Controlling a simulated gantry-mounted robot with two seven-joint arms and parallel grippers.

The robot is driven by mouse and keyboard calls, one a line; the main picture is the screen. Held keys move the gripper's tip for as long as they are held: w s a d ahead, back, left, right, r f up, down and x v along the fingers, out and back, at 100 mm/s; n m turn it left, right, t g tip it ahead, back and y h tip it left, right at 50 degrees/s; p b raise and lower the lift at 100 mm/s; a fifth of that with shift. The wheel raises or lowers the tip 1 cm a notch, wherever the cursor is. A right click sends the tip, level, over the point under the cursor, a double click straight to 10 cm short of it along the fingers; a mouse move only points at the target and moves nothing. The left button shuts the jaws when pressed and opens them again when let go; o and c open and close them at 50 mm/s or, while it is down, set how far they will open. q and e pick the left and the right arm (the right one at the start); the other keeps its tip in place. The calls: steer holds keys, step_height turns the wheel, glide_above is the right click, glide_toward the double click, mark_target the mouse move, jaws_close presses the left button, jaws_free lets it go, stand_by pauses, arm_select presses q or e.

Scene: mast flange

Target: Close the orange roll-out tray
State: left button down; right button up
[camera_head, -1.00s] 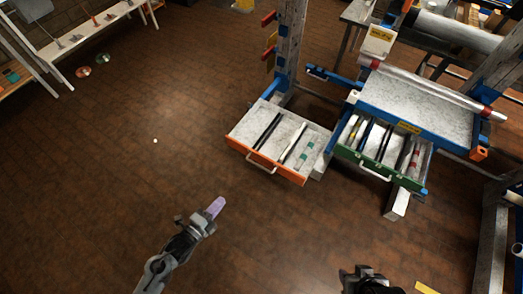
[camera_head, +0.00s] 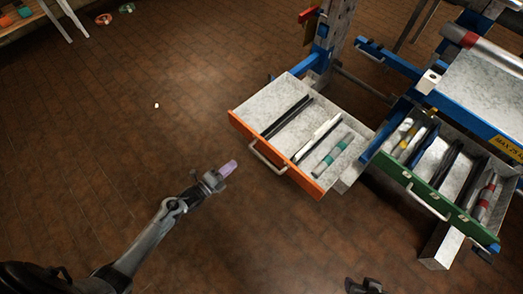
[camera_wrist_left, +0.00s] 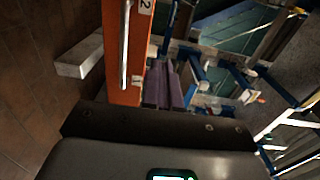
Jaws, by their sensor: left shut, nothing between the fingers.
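The orange-fronted roll-out tray (camera_head: 305,181) is pulled out from the blue and grey rack, its front facing lower left. A light bar handle (camera_head: 266,160) is on the front. Dark dividers and a green-banded tube (camera_head: 333,155) lie inside. My left gripper (camera_head: 229,168), with purple fingers, is shut and empty, left of the handle and in the picture apart from it. In the left wrist view the purple fingers (camera_wrist_left: 163,85) show beside the orange front (camera_wrist_left: 117,85); contact cannot be told. My right gripper (camera_head: 365,286) shows only partly at the bottom edge.
A green-fronted drawer (camera_head: 432,190) stands open to the right, holding tubes and dividers. A grey beam end (camera_head: 441,247) juts out below it.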

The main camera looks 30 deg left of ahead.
arm_select(q)
step_height(320, 180, down, 3)
steer(key=b, duration=0.9)
glide_toward(262, 142)
steer(key=x, duration=0.5)
steer(key=shift+w+d+f, duration=0.1)
steer(key=shift+w, duration=0.1)
steer(key=shift+w+d+b, duration=0.25)
steer(key=shift+w+b, duration=0.05)
steer(key=shift+w, duration=0.25)
arm_select(e)
step_height(262, 142, down, 11)
steer(key=shift+s+f, duration=0.2)
steer(key=shift+s, duration=0.2)
arm_select(q)
steer(key=shift+w, duration=0.1)
arm_select(e)
steer(key=shift+r, duration=0.1)
